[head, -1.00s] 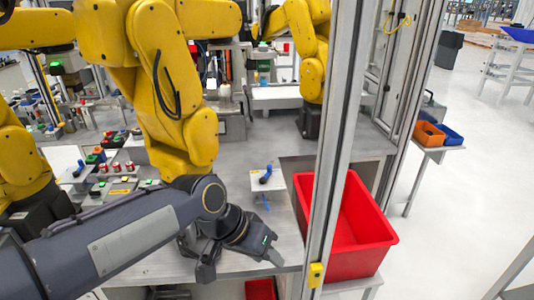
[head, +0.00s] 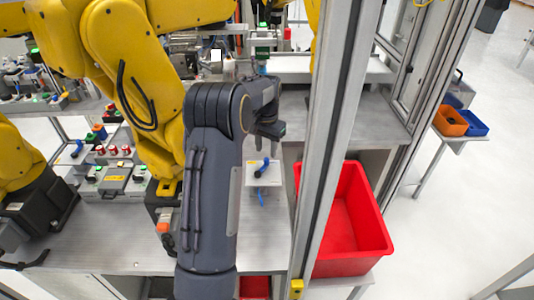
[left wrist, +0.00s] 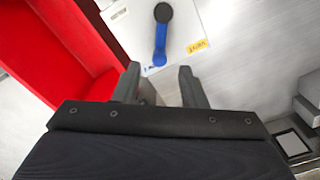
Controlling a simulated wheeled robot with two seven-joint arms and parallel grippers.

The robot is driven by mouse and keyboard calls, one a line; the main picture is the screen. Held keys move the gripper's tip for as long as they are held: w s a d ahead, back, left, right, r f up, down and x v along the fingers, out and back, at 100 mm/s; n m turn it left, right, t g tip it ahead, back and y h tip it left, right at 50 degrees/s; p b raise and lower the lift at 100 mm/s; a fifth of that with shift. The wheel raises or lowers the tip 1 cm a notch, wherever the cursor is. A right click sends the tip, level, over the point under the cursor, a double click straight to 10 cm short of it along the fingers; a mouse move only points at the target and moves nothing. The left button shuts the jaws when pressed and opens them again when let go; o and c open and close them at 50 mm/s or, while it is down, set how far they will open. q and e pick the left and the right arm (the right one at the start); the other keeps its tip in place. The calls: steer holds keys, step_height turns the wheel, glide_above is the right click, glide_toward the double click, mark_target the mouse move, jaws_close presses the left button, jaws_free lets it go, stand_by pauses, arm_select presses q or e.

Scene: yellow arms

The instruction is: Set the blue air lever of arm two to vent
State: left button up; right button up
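The blue air lever (head: 262,167) sits on a white valve box (head: 250,182) on the bench, just left of the aluminium post. In the left wrist view the blue lever (left wrist: 160,45) runs from a dark round hub toward my gripper, its free end near a small label. A yellow label (left wrist: 197,46) lies to its right; I cannot read it surely. My left gripper (left wrist: 159,76) is open and empty, its fingertips short of the lever's end in this view. In the head view my left gripper (head: 269,140) hangs just above and behind the box. My right gripper is not visible.
A tall aluminium post (head: 330,130) stands right of the box, with a red bin (head: 375,235) beyond it. A yellow robot arm (head: 125,80) stands at the left. Control boxes (head: 115,180) with buttons sit farther left.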

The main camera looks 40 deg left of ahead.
mark_target(266, 158)
arm_select(q)
steer(key=shift+f+p, duration=0.3)
steer(key=shift+f, duration=1.8)
jaws_close()
